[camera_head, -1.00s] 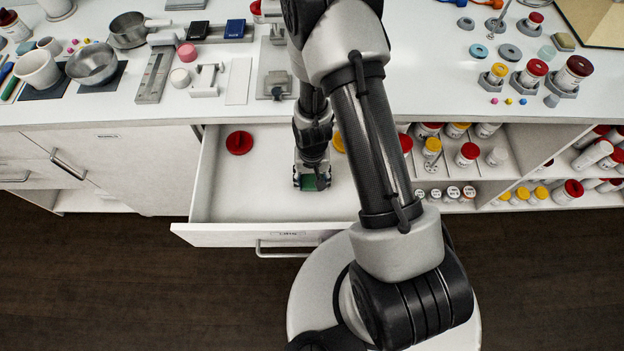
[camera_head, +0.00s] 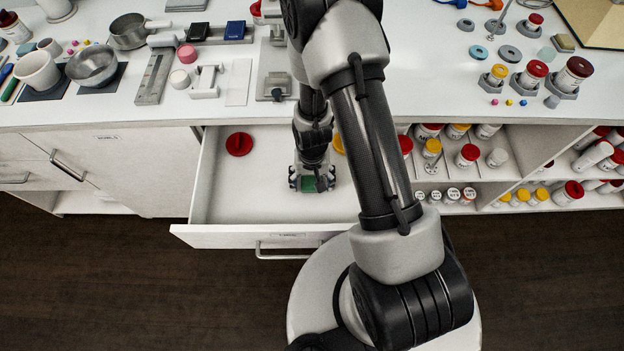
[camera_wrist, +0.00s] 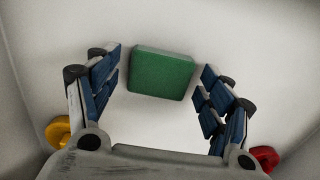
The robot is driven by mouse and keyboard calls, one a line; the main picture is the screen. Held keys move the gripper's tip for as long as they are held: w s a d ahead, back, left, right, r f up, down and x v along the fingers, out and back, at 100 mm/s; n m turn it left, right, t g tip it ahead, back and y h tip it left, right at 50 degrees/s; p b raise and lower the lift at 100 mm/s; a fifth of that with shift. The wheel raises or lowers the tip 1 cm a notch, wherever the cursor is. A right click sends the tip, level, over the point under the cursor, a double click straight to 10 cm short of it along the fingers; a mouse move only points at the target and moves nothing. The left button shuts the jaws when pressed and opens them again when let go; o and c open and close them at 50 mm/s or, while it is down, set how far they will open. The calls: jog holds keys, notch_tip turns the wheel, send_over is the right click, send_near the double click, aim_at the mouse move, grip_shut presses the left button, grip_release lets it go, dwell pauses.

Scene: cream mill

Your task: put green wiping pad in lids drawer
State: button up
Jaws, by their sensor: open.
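The green wiping pad (camera_head: 309,184) lies on the floor of the open lids drawer (camera_head: 250,200). In the wrist view the pad (camera_wrist: 161,73) lies between and just beyond the fingertips, with a clear gap to the finger on each side. My gripper (camera_head: 312,182) is low inside the drawer, open around the pad; its blue-padded fingers (camera_wrist: 160,85) are spread wide in the wrist view. The drawer is pulled out, its label and handle on the front panel.
A red lid (camera_head: 239,143) lies at the drawer's back left. A yellow lid (camera_head: 338,143) lies behind my arm, partly hidden. The counter (camera_head: 110,105) above holds pans, cups and tools. Shelves with several jars (camera_head: 467,155) stand to the right.

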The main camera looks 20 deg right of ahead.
notch_tip(320, 180, up, 13)
jog(key=p, duration=0.4)
notch_tip(320, 180, up, 19)
jog(key=n+t, duration=0.1)
jog(key=t, duration=0.1)
send_over(312, 182)
jog(key=s, duration=0.2)
jog(key=s+r+n+t, duration=0.2)
jog(key=s+r, duration=1.1)
jog(key=shift+s+r+n+t, duration=0.15)
jog(key=shift+s+n+t, duration=0.05)
jog(key=shift+n+t, duration=0.1)
